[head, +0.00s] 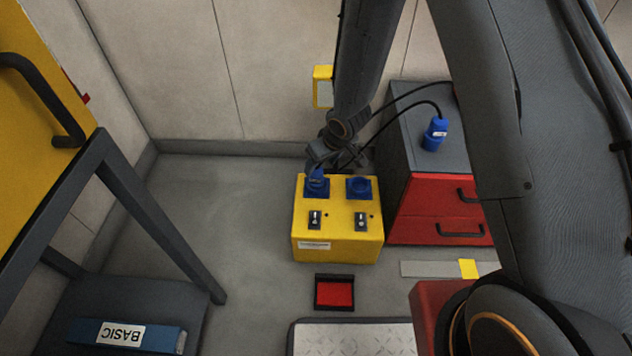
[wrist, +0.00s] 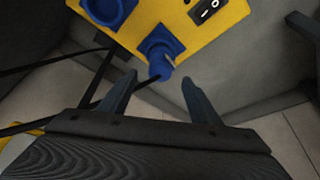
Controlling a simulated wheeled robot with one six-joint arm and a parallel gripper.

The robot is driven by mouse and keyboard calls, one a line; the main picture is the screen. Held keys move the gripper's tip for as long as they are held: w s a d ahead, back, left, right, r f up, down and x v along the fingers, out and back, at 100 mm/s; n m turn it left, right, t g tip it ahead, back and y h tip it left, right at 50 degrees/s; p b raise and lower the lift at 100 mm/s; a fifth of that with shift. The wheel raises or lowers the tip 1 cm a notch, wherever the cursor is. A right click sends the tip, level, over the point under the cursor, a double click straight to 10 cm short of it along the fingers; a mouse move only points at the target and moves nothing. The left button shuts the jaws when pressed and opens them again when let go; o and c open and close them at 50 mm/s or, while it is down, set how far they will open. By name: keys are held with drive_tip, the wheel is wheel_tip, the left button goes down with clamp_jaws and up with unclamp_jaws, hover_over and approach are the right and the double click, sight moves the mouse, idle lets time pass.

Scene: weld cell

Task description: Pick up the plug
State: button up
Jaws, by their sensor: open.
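A yellow socket box (head: 338,235) stands on the floor with two blue sockets on its top. A blue plug (head: 317,175) sits in the left socket, partly hidden by my gripper (head: 319,160) just above it. In the wrist view the plug (wrist: 161,67) shows in its blue socket, with a black cable leading off left. My gripper (wrist: 158,82) is open there, its two fingers either side of the plug's line; I cannot tell whether they touch it. The right socket (head: 359,187) looks empty. A second blue plug (head: 435,134) stands on the cabinet.
A red drawer cabinet (head: 430,200) with a grey top (head: 408,125) stands close right of the box. Black cables run behind my arm. A red-centred black tray (head: 334,292) lies in front. A dark-legged yellow unit (head: 60,75) stands left; floor between is clear.

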sight(317, 169)
drive_tip(key=b+x, duration=0.3)
drive_tip(key=x, duration=0.3)
drive_tip(key=shift+w+a+f, duration=0.15)
drive_tip(key=shift+w+f, duration=0.05)
drive_tip(key=shift+f, duration=0.15)
drive_tip(key=c, duration=1.3)
